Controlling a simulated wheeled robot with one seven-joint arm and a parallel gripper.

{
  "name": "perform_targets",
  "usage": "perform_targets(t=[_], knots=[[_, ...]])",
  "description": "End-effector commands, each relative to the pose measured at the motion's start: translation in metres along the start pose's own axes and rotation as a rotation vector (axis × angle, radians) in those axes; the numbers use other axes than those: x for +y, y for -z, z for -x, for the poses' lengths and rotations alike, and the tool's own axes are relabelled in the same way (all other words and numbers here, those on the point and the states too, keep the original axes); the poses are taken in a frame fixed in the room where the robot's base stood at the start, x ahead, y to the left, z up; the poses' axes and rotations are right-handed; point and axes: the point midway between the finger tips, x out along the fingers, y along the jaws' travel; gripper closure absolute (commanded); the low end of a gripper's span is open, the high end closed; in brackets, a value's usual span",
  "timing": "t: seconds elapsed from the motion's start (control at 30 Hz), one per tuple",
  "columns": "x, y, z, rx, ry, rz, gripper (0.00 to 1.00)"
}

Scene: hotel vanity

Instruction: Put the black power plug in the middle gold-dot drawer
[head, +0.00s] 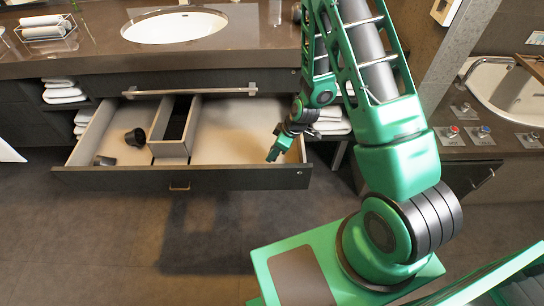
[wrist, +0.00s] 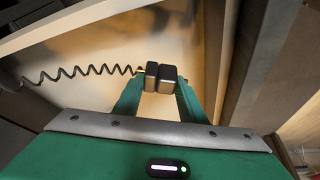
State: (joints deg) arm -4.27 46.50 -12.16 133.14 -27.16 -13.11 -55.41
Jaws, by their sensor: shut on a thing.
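The drawer (head: 130,180) stands pulled out below the counter; I cannot make out a gold dot on it. A box-like divider (head: 170,150) splits its inside into compartments. My gripper (head: 272,156) is low at the drawer's right end, over the right compartment. A black coiled cord (wrist: 85,73) runs left from the fingertips. A pale drawer floor and wall lie behind them.
A black round object (head: 135,137) and a small dark piece (head: 104,160) lie in the drawer's left compartment. A long bar handle (head: 190,91) crosses the front above. Folded towels (head: 64,92) sit on side shelves. The sink (head: 173,26) is above.

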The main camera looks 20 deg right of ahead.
Motion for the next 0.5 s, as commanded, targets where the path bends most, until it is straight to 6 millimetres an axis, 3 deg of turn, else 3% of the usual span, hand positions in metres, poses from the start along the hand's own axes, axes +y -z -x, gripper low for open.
perform_targets(t=[0.5], knots=[[-0.001,-0.017,-0.041,0.0,0.001,0.001,0.89]])
